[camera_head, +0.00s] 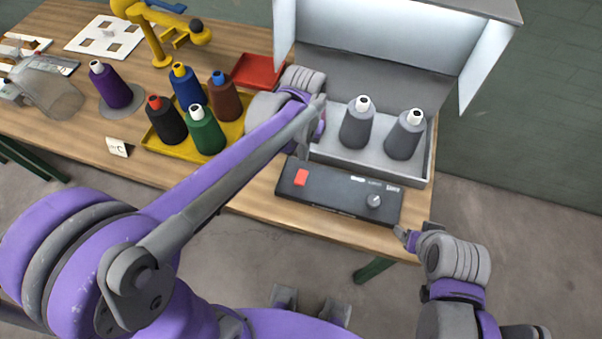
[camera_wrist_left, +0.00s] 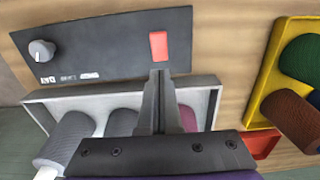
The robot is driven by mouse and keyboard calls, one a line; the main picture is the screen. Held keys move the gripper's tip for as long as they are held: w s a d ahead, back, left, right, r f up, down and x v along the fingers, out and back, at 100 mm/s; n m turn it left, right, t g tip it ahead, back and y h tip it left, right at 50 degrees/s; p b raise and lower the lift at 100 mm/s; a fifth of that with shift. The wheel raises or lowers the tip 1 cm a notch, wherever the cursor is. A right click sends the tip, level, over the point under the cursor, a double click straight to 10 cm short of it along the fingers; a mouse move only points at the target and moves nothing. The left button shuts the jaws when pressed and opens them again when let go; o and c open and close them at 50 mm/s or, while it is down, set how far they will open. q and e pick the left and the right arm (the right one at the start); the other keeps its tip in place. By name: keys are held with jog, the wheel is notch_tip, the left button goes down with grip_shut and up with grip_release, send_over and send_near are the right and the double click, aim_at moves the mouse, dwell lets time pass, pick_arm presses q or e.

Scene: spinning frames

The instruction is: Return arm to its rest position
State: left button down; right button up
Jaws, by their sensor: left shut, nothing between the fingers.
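My left arm reaches across the table from the left. Its gripper (camera_head: 303,152) points down over the black control box (camera_head: 337,195), close to the red switch (camera_head: 301,177). In the left wrist view the shut fingers (camera_wrist_left: 158,78) hold nothing, and their tips are just below the red switch (camera_wrist_left: 158,46) in the picture. Whether they touch it I cannot tell. My right gripper (camera_head: 404,234) is by the table's front right corner; its jaw state is unclear.
A grey tray (camera_head: 428,165) with grey spools (camera_head: 357,122) stands behind the box, under an open-fronted hood (camera_head: 385,62). A yellow tray (camera_head: 172,148) holds several coloured spools left of my arm. A purple spool (camera_head: 110,86) and yellow stand (camera_head: 152,38) are farther left.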

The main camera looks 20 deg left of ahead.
pick_arm(q)
jog(key=shift+s, duration=0.1)
jog(key=s+a+t, duration=0.2)
jog(key=s+a, duration=0.1)
jog(key=s, duration=0.4)
jog(key=s+a+t, duration=0.3)
jog(key=s, duration=0.3)
jog(key=shift+s+a, duration=0.35)
